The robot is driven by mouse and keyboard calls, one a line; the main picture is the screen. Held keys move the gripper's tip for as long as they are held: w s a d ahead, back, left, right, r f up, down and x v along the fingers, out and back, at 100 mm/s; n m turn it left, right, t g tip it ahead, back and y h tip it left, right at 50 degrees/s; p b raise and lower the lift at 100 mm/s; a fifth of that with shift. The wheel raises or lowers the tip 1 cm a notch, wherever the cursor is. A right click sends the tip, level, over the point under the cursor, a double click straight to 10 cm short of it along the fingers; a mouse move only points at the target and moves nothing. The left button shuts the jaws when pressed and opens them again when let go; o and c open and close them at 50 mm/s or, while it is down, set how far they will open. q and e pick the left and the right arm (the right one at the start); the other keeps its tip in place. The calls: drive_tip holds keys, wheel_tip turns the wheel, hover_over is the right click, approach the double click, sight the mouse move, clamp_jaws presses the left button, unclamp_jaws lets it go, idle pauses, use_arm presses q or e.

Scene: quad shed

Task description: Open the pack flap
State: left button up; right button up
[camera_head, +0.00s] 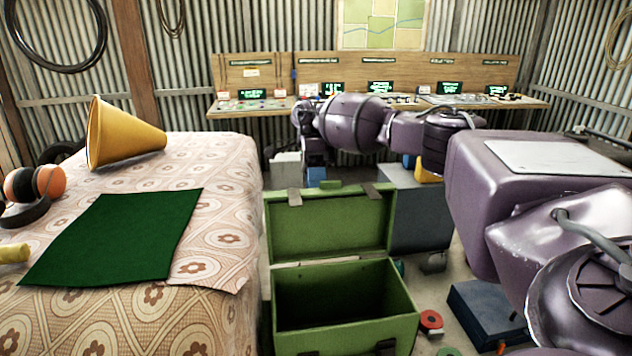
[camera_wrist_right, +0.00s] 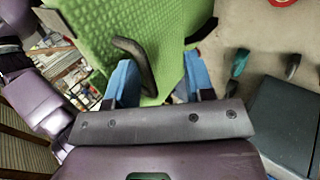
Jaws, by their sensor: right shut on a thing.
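The green pack (camera_head: 345,340) stands on the floor in the head view, its inside dark. Its flap (camera_head: 330,225) is raised upright at the back, and two dark straps lie over its top edge. My right gripper (camera_head: 316,176) is at the flap's top edge, reached from behind by my purple arm. In the right wrist view its blue fingers (camera_wrist_right: 160,88) are shut on a green part of the flap (camera_wrist_right: 100,30), with a dark curved strap beside them. The exact grip is partly hidden. My left gripper is not in view.
A cloth-covered table (camera_head: 190,325) on the left holds a yellow cone (camera_head: 120,135), orange earmuffs (camera_head: 35,185) and a dark green mat (camera_head: 120,235). A control desk (camera_head: 250,107) runs along the back wall. A red ring (camera_head: 431,320) and a dark blue box (camera_head: 485,310) lie right of the pack.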

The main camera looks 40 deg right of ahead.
drive_tip(key=shift+s+a+f, duration=0.1)
drive_tip(key=shift+a+f, duration=0.05)
drive_tip(key=shift+f, duration=0.75)
drive_tip(key=p+v, duration=0.3)
drive_tip(key=v, duration=0.6)
drive_tip(key=shift+s+r, duration=0.3)
drive_tip(key=shift+a, duration=0.1)
